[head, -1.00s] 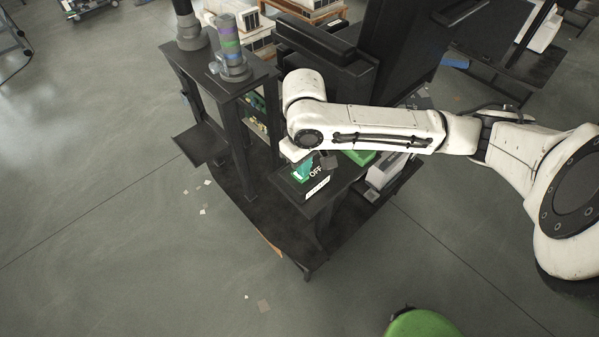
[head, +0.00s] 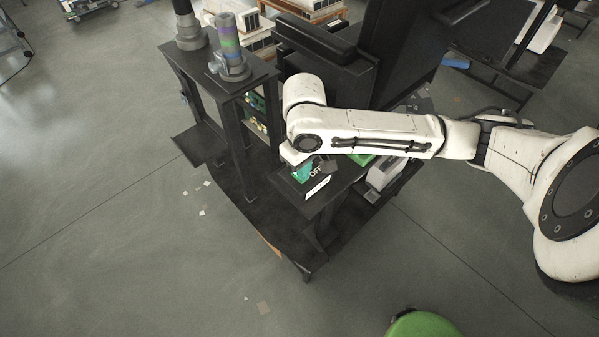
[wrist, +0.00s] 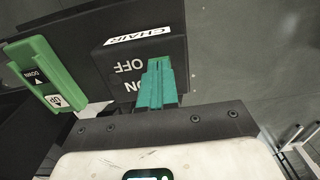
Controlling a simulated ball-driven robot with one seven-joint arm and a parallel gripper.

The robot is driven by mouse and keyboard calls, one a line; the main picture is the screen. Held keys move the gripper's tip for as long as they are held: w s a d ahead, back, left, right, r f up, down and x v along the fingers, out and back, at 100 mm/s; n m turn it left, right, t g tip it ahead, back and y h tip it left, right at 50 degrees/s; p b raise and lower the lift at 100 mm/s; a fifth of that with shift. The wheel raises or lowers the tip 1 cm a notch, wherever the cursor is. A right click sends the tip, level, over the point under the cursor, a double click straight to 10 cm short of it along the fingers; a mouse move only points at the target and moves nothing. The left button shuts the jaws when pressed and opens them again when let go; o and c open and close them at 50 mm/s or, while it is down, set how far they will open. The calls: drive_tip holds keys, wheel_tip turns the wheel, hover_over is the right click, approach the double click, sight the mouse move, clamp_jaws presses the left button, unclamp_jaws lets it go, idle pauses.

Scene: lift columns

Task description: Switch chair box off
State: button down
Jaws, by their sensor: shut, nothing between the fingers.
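The chair box is a black box (wrist: 125,60) with a white CHAIR label (wrist: 138,36) and the words OFF and ON, upside down in the wrist view. My gripper (wrist: 158,66) has teal fingers, shut together and empty. They lie over the box face beside the OFF and ON words. The fingers hide any switch there, and I cannot tell whether they touch it. In the head view my gripper (head: 301,172) is at the box's left part.
A green UP/DOWN control (wrist: 48,76) is left of the box in the wrist view. A dark stand with a striped signal cylinder (head: 229,40) is left of the bench. A dark shelf panel (head: 201,146) juts out leftward. Open grey floor (head: 130,230) lies left and front.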

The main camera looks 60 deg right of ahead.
wheel_tip(320, 180, up, 7)
drive_tip(key=p, duration=0.7)
drive_tip(key=shift+f, duration=0.1)
idle(0.7)
